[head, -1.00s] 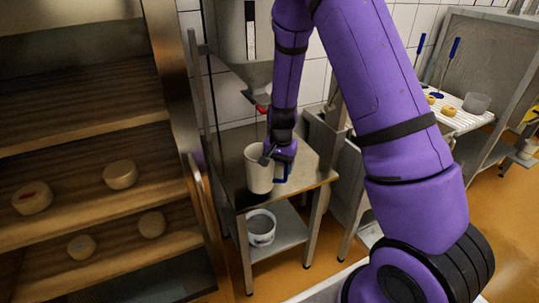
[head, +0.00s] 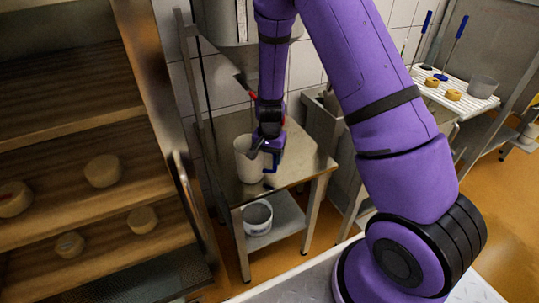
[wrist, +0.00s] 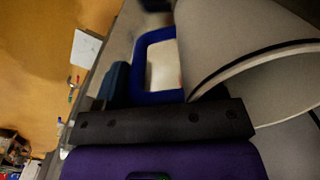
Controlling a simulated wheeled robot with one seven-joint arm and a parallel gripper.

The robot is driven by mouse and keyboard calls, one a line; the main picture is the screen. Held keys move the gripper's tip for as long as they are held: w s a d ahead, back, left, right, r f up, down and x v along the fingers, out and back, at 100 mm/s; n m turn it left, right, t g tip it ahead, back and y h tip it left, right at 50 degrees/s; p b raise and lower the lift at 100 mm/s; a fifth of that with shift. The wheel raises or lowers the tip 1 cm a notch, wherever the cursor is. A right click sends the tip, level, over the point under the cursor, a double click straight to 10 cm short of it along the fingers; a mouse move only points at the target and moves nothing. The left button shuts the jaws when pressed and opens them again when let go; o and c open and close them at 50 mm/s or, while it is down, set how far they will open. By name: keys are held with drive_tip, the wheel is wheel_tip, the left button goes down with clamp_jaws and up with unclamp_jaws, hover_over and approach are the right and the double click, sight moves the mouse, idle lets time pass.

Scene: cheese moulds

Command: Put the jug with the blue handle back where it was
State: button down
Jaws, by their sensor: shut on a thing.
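The pale jug (head: 248,160) with the blue handle (head: 272,160) is upright at the steel table, under the hopper; I cannot tell whether its base touches the top. My gripper (head: 265,147) is shut on the jug at its handle side. In the wrist view the blue handle loop (wrist: 142,62) lies just beyond the dark gripper body, and the jug's wide rim (wrist: 265,62) fills the right. The fingertips' exact hold on the handle is partly hidden.
The steel table (head: 300,165) has bare top right of the jug. A white bucket (head: 257,217) stands on its lower shelf. A wooden cheese rack (head: 70,120) is close on the left. A steel hopper (head: 222,65) hangs above; a draining table (head: 455,88) stands far right.

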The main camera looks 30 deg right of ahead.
drive_tip(key=shift+c, duration=1.1)
unclamp_jaws()
wheel_tip(320, 180, up, 12)
drive_tip(key=shift+s+r, duration=0.1)
drive_tip(key=shift+r, duration=0.15)
drive_tip(key=s+r+n+t+y, duration=0.1)
drive_tip(key=s+r+n, duration=0.1)
drive_tip(key=s+r, duration=0.5)
drive_tip(key=s+r+n+t, duration=0.1)
drive_tip(key=s+r+n, duration=0.15)
drive_tip(key=r, duration=0.95)
drive_tip(key=s+r+n+t, duration=0.1)
drive_tip(key=s+r, duration=0.1)
drive_tip(key=s, duration=0.4)
drive_tip(key=s+r+n+t, duration=0.1)
drive_tip(key=s+r+n, duration=0.1)
drive_tip(key=s, duration=0.4)
drive_tip(key=s+r+n+t+h, duration=0.1)
drive_tip(key=s+r, duration=0.3)
drive_tip(key=s, duration=0.2)
drive_tip(key=shift+s+d+r, duration=0.2)
drive_tip(key=shift+d+r, duration=0.05)
drive_tip(key=shift+d, duration=0.05)
drive_tip(key=shift+n, duration=0.25)
